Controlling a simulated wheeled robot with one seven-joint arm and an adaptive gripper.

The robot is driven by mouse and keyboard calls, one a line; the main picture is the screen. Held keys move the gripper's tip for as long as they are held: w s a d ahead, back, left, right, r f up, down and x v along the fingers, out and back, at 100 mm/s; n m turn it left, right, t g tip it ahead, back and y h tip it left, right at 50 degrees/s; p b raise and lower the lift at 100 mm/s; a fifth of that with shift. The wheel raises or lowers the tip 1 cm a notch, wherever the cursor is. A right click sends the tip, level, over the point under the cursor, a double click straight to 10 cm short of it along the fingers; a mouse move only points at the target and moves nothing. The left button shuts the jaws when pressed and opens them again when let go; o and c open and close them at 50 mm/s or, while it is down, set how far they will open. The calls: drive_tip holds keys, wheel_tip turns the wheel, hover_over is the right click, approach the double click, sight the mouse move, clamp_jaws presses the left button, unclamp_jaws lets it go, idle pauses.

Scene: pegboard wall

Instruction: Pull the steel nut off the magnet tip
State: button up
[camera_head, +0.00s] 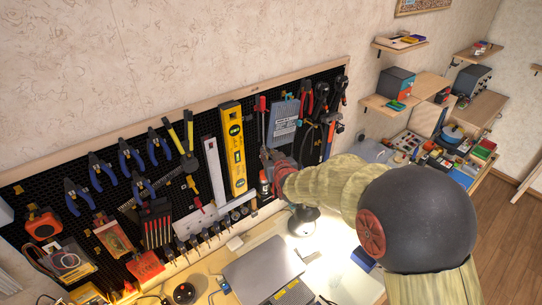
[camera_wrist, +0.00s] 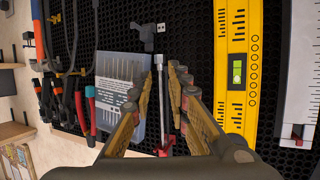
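A slim tool with a red handle (camera_head: 261,104) hangs on the black pegboard; its handle also shows in the wrist view (camera_wrist: 165,149). In the wrist view its thin shaft runs up between my fingers to a pale metal end (camera_wrist: 159,59), just beyond my fingertips. I cannot clearly tell the steel nut from the magnet tip there. My gripper (camera_wrist: 162,74) is open, with one finger on each side of the shaft. I cannot tell whether either finger touches it. In the head view my gripper (camera_head: 270,160) is at the board, partly hidden by my arm.
A yellow level (camera_wrist: 237,70) and a steel ruler (camera_head: 214,170) hang on one side of the tool. A grey-blue packet (camera_wrist: 118,85) and red-handled pliers (camera_head: 307,97) hang on the other. A small dark hook (camera_wrist: 144,32) is beyond the tool's end. A lit workbench (camera_head: 335,255) is below.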

drive_tip(key=p+x, duration=0.1)
drive_tip(key=x, duration=0.6)
drive_tip(key=shift+s, duration=0.1)
clamp_jaws()
idle(0.5)
idle(0.6)
drive_tip(key=shift+f+b, duration=2)
drive_tip(key=shift+b, duration=0.15)
drive_tip(key=s+d+b, duration=0.1)
drive_tip(key=s+b, duration=0.1)
drive_tip(key=s, duration=0.7)
drive_tip(key=shift+d+b, duration=0.4)
